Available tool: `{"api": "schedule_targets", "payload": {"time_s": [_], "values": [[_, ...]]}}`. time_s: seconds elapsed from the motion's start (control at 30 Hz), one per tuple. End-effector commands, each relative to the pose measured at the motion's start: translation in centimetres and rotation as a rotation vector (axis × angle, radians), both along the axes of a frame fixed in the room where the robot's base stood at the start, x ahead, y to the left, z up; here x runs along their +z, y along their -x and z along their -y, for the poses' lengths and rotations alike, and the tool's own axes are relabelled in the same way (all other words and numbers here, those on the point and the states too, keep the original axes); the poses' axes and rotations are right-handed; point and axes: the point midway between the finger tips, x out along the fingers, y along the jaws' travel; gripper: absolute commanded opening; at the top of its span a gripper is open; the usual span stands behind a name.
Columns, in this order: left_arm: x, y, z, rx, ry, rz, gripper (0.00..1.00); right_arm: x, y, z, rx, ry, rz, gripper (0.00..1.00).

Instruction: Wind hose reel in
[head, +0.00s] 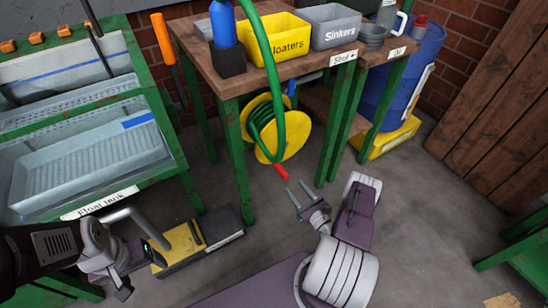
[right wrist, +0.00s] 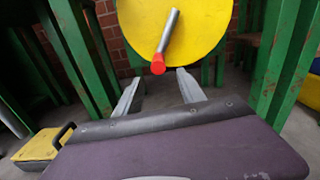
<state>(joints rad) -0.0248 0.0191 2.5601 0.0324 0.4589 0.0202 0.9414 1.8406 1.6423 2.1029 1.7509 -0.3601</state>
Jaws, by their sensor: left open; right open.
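The hose reel (head: 295,138) is a yellow disc under the wooden table, with green hose (head: 265,45) coiled on it and running up over the table edge. Its crank, a metal rod (right wrist: 168,35) with a red knob (right wrist: 158,64), points down across the disc in the right wrist view; the knob also shows in the head view (head: 281,171). My right gripper (head: 296,186) is open and empty just below the knob; in the right wrist view its fingers (right wrist: 158,92) stand apart, below and either side of the knob. My left gripper (head: 143,266) is open at lower left, away from the reel.
Green table legs (head: 232,150) stand on both sides of the reel. A yellow and black case (head: 180,243) lies on the floor near my left gripper. Yellow (head: 275,48) and grey (head: 335,27) bins stand on the table. A blue barrel (head: 415,60) is behind right.

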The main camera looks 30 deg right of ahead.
Motion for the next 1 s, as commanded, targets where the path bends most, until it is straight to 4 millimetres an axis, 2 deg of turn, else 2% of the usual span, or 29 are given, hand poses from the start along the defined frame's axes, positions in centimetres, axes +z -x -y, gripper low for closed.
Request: {"api": "schedule_targets", "payload": {"time_s": [0.17,0.4,0.5,0.63,0.87,0.97,1.0], "values": [[-1.1,0.0,0.0,0.0,0.0,0.0,0.75,-0.4,-1.7,-0.3,0.009,0.001,-0.001,0.47],[-3.5,0.0,0.0,0.0,0.0,0.0,0.75,-0.5,-6.7,-0.8,0.011,0.002,0.001,0.47],[-4.0,0.0,0.0,0.0,0.0,0.0,0.75,-0.4,-8.1,-0.8,0.01,0.001,0.0,0.47],[-4.2,0.0,0.0,0.0,0.0,0.0,0.75,-0.2,-9.0,-0.9,0.008,-0.001,-0.001,0.47],[-4.1,0.0,0.0,0.0,0.0,0.0,0.75,-0.1,-9.1,-0.9,0.007,-0.002,-0.002,0.47],[-4.1,0.0,0.0,0.0,0.0,0.0,0.75,-0.1,-9.1,-0.9,0.007,-0.002,-0.002,0.22],[-4.1,0.0,0.0,0.0,0.0,0.0,0.75,-0.1,-9.1,-0.9,0.008,-0.002,-0.002,0.11]]}}
